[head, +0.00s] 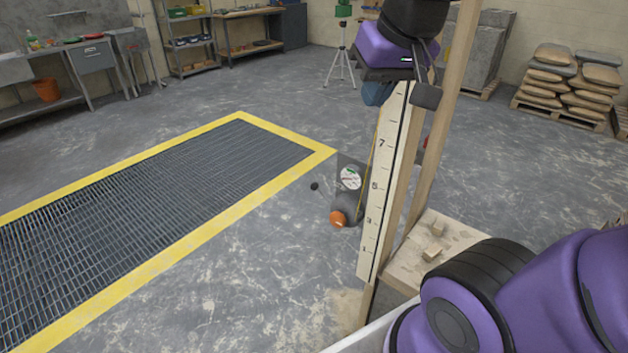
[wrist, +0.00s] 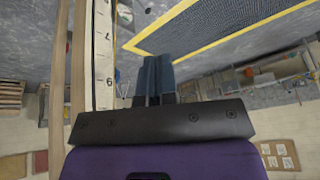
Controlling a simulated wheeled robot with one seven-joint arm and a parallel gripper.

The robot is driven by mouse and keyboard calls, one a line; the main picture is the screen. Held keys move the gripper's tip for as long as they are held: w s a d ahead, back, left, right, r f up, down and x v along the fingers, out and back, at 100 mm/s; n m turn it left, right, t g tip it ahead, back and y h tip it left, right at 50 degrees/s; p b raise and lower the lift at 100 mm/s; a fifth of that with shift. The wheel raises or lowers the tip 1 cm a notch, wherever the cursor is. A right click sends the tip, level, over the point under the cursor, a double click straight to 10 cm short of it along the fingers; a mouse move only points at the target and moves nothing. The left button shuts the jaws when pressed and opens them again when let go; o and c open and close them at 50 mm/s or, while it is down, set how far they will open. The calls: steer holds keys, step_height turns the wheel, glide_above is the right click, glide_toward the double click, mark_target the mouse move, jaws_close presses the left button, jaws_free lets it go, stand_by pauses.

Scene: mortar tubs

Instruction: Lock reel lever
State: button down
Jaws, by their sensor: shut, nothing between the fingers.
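A dark grey reel (head: 349,200) with a round white label is in the head view behind the left side of a numbered board (head: 378,190), low down. An orange knob (head: 338,218) is at its lower left, and a small black knob (head: 314,186) shows to its left. I cannot tell which part is the lever or how it is set. The reel's label also shows at the top of the wrist view (wrist: 125,14). My gripper (head: 374,95), with blue fingers, is high beside the board's upper end, well above the reel. Its fingers (wrist: 153,60) are together and empty.
A yellow line (head: 370,155) runs along the board's left edge. Wooden posts (head: 448,110) stand right of the board, with a wooden platform (head: 410,268) at their base. A yellow-edged floor grating (head: 150,195) lies left. Bagged pallets (head: 565,85) stand far right. Floor between is clear.

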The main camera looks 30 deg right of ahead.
steer(key=w+d+f+m, duration=0.2)
steer(key=w+f+m, duration=0.1)
steer(key=w, duration=0.9)
steer(key=m+g, duration=0.3)
steer(key=m, duration=0.6)
glide_above(313, 184)
steer(key=s, duration=0.3)
step_height(313, 184, down, 28)
steer(key=shift+a+f+h, duration=0.15)
steer(key=shift+f+h, duration=0.05)
steer(key=shift+h, duration=0.1)
steer(key=shift+s, duration=0.15)
steer(key=w+f, duration=0.1)
steer(key=f, duration=0.8)
steer(key=w+f, duration=0.1)
steer(key=f, duration=0.3)
steer(key=shift+w+d+f, duration=0.2)
steer(key=shift+w+f, duration=0.1)
steer(key=shift+f, duration=0.05)
